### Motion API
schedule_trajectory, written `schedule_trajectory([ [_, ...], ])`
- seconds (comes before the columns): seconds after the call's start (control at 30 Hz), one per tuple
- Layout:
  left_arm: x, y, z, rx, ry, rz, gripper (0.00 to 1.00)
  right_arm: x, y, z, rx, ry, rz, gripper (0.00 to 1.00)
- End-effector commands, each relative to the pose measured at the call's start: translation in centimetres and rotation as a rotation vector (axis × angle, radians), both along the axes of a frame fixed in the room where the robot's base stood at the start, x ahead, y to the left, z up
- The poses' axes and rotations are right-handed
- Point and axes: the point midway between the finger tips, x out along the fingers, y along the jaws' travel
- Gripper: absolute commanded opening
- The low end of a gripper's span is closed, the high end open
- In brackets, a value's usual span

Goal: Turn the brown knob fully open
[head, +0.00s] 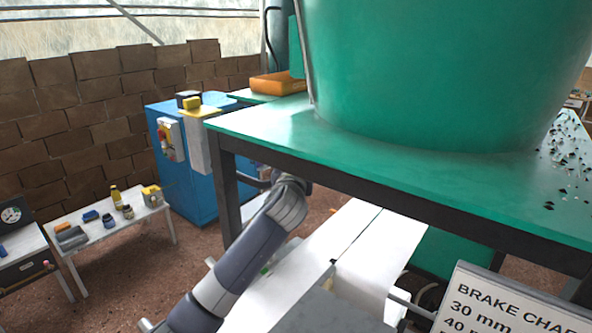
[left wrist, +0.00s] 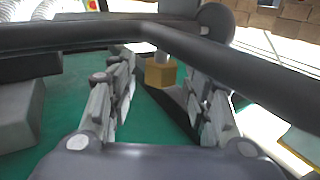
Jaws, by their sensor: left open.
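In the left wrist view, a small brown, block-shaped knob (left wrist: 160,73) sits on a pale stub, beyond my fingers and near the middle of the picture. My left gripper (left wrist: 162,82) is open, with one jointed grey finger on either side of the knob in the picture. I cannot tell whether either finger touches it. A dark bar crosses in front and hides part of the surroundings. In the head view, my left arm reaches under the green table (head: 240,122); its gripper and the knob are hidden there. My right gripper is not in view.
A large green tub (head: 440,70) stands on the table, with dark scraps at right. The table's dark leg (head: 228,190) and edge are close to my left arm. A blue cabinet (head: 200,185), a white bench (head: 105,228) and a brake chart sign (head: 500,305) stand around.

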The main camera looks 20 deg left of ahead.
Motion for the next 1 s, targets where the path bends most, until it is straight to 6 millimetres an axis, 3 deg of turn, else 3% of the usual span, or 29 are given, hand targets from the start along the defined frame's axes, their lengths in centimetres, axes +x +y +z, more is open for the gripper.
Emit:
schedule_trajectory([
  [0.5,-7.7,-1.6,-0.1,-0.002,0.001,-0.001,0.46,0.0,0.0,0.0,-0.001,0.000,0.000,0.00],
  [0.7,-9.1,-1.8,-0.1,0.000,0.002,0.001,0.46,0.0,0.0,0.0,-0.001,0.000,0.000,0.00],
  [1.0,-9.3,-1.8,-0.1,0.001,0.002,0.001,0.46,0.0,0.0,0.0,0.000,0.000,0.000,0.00],
])
